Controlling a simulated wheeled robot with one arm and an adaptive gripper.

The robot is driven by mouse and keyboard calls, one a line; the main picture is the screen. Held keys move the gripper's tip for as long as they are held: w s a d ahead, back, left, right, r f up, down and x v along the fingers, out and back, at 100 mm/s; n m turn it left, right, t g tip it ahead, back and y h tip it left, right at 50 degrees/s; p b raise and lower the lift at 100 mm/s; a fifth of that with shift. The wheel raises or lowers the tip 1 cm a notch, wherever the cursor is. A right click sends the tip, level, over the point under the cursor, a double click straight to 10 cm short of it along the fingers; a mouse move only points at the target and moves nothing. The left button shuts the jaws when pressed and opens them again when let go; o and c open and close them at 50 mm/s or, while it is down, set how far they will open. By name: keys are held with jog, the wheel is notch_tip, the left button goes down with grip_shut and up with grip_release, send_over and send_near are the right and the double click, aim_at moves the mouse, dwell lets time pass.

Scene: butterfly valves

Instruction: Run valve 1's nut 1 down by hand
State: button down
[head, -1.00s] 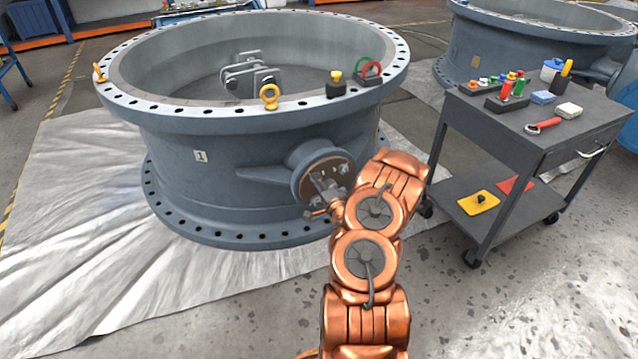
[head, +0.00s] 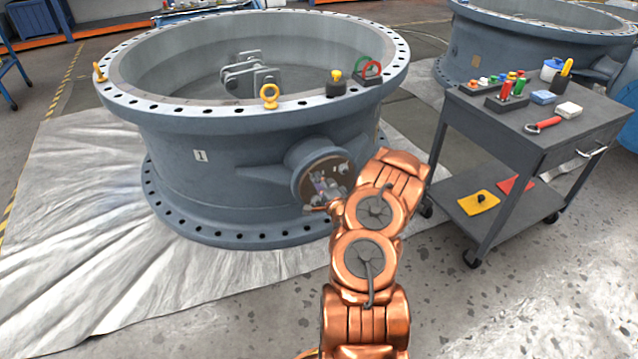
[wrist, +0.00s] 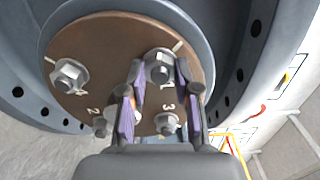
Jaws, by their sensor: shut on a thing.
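Valve 1 (head: 225,165) is a large grey-blue ring body with a "1" plate on its side. Its round brown cover plate (wrist: 112,40) fills the wrist view and carries several studs with nuts and white numbers. My gripper (wrist: 160,72) has its two fingers on either side of the upper right nut (wrist: 160,62), shut on it; the mark below it looks like a 1. Another nut (wrist: 70,74) sits at the left of the plate. Lower nuts, one near the 3 (wrist: 167,122), are partly behind the fingers. In the head view my arm hides part of the plate.
A grey cart (head: 540,130) with tools and coloured parts stands to the right. A second valve (head: 530,45) stands behind it. A yellow eyebolt (head: 269,96) and small items sit on valve 1's top flange. Silver sheeting (head: 90,250) covers the floor at left.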

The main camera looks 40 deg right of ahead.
jog(key=c, duration=0.8)
grip_release()
jog(key=shift+c, duration=0.2)
jog(key=v, duration=1.2)
jog(key=shift+w+a, duration=0.1)
